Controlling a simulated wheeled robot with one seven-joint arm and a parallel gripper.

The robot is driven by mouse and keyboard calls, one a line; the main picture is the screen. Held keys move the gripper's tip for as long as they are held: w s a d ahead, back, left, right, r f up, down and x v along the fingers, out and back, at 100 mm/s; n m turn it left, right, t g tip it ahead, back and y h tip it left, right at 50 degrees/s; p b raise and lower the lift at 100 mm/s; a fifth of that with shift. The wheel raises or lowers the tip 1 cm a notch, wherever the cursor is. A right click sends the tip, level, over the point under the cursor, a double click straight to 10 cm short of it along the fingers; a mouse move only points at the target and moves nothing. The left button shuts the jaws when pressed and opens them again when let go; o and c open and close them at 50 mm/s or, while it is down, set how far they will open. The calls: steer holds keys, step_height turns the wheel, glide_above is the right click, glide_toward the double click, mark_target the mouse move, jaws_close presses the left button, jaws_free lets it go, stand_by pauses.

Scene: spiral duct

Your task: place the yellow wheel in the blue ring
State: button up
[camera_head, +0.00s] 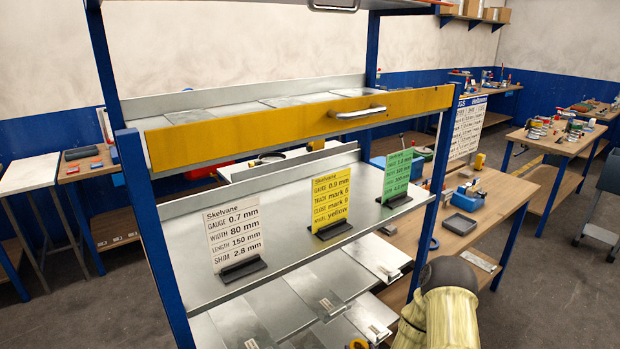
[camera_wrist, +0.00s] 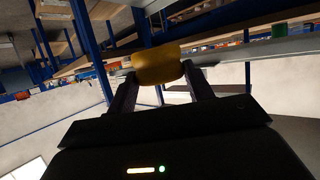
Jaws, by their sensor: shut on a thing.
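The yellow wheel (camera_wrist: 160,64) is between the two fingers of my gripper (camera_wrist: 158,84) in the wrist view. The fingers are shut on its sides and hold it clear of any surface. In the head view part of my arm shows at the lower right, but I cannot make out the gripper. A small yellow thing (camera_head: 358,344) is cut off by the bottom edge there; I cannot tell whether it is the wheel. A dark blue curved thing (camera_head: 434,244) lies on the wooden bench beyond the rack, possibly the blue ring; it is partly hidden.
A blue-post rack with metal shelves (camera_head: 190,260) stands close in front. It holds a white card (camera_head: 234,238), a yellow card (camera_head: 331,203) and a green card (camera_head: 397,175). A yellow-fronted drawer (camera_head: 290,128) sits above. A wooden bench (camera_head: 500,195) stands behind right, with a grey tray (camera_head: 462,225).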

steer(key=s+f, duration=0.4)
steer(key=f, duration=0.1)
steer(key=shift+s+f, duration=0.15)
steer(key=shift+f, duration=0.1)
steer(key=shift+d, duration=0.1)
